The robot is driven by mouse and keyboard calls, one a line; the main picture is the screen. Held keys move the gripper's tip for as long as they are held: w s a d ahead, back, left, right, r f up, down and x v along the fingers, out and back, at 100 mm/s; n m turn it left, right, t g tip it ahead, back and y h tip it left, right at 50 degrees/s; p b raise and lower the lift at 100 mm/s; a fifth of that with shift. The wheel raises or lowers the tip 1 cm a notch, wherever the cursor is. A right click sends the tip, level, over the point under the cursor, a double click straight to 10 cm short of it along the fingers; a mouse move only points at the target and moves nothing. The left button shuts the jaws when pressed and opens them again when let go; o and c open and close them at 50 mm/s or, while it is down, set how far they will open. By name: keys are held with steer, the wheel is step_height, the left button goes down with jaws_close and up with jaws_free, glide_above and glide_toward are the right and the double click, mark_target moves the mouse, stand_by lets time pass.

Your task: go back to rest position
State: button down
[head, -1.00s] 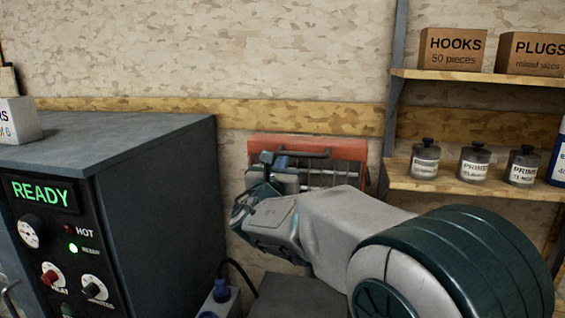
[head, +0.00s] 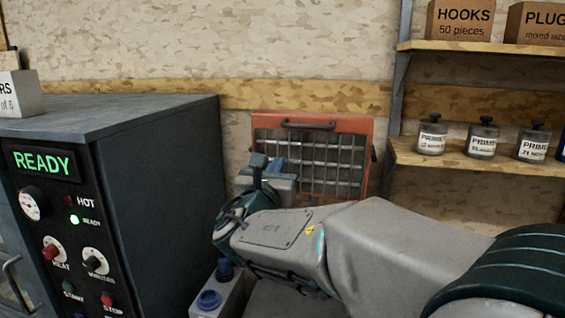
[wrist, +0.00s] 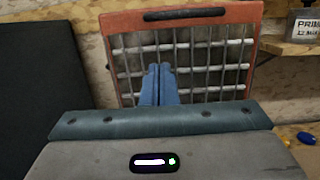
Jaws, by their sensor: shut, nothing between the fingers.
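My gripper (wrist: 159,72) shows in the wrist view as two blue fingers pressed together, with nothing between them. They point toward an orange-framed rack with a metal grid (wrist: 185,18), which stands upright against the wall. In the head view my arm reaches in from the lower right, and my gripper (head: 276,165) is partly hidden behind my wrist. The orange rack (head: 350,127) shows behind it, with a dark handle on its top edge. I cannot tell how far the fingertips are from the grid.
A dark oven cabinet (head: 165,150) reading READY stands close on the left. Wooden shelves (head: 470,168) at right hold several primer jars and boxes marked HOOKS (head: 459,20) and PLUGS. A grey box with blue round parts (head: 222,295) sits below my wrist.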

steer(key=s+d+f+m+g+h, duration=0.2)
steer(key=s+d+f+m+g, duration=0.45)
steer(key=d+m, duration=0.2)
steer(key=s+d+f+m+g+h, duration=0.2)
steer(key=s+d+f+m+g, duration=0.35)
steer(key=d+f+m, duration=0.35)
steer(key=s+f+m+g+y, duration=0.2)
steer(key=s+f+m+y, duration=0.2)
steer(key=s+m, duration=0.3)
steer(key=s+a+f+m+g+y, duration=0.1)
steer(key=s+f+m+g+y, duration=0.1)
steer(key=s+f+m+y, duration=0.2)
steer(key=shift+s+f+m+b, duration=0.3)
steer(key=shift+s+f+m, duration=0.65)
steer(key=shift+s+m, duration=1.2)
steer(key=shift+w+a, duration=0.1)
steer(key=shift+w, duration=0.15)
